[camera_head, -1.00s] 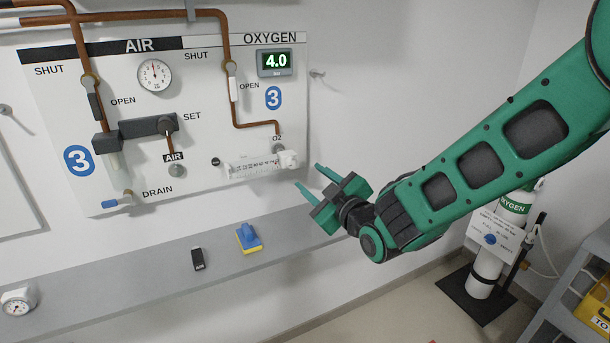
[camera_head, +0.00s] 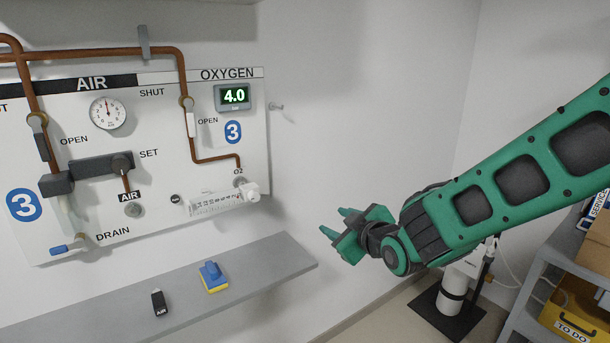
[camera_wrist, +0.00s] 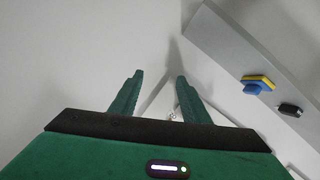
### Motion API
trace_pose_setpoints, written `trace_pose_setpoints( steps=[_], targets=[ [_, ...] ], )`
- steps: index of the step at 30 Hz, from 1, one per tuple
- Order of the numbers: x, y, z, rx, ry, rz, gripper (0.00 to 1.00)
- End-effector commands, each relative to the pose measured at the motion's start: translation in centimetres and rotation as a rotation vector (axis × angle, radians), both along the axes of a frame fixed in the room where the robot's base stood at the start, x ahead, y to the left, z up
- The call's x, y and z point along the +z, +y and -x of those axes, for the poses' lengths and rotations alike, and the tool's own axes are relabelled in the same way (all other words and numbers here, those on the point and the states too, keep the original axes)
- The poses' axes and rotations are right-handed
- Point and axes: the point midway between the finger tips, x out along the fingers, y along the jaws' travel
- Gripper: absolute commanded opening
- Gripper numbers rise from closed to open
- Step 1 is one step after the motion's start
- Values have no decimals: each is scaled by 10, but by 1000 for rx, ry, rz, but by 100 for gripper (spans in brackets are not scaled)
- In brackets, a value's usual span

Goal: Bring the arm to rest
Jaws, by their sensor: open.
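My gripper (camera_head: 336,222) is at the end of my green arm, to the right of the wall panel and beyond the right end of the shelf. Its two fingers are apart and nothing is between them. In the wrist view, my gripper (camera_wrist: 158,92) also shows open and empty, with pale wall behind the fingers. It appears apart from the panel and the shelf in both views.
The grey shelf (camera_head: 262,265) holds a blue and yellow block (camera_head: 213,278) and a small black AIR item (camera_head: 159,303). The AIR and OXYGEN panel (camera_head: 85,240) is at left.

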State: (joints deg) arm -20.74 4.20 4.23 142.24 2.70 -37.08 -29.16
Motion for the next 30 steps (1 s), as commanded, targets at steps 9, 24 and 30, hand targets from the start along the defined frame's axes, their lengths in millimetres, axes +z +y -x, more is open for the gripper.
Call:
trace_pose_setpoints(
  steps=[9,24,30],
  targets=[
    [-29,-196,52,-442,425,-20,42],
    [-45,-345,295,-1140,1085,-341,42],
    [-41,-343,353,-1267,1232,-441,42]
  ],
)
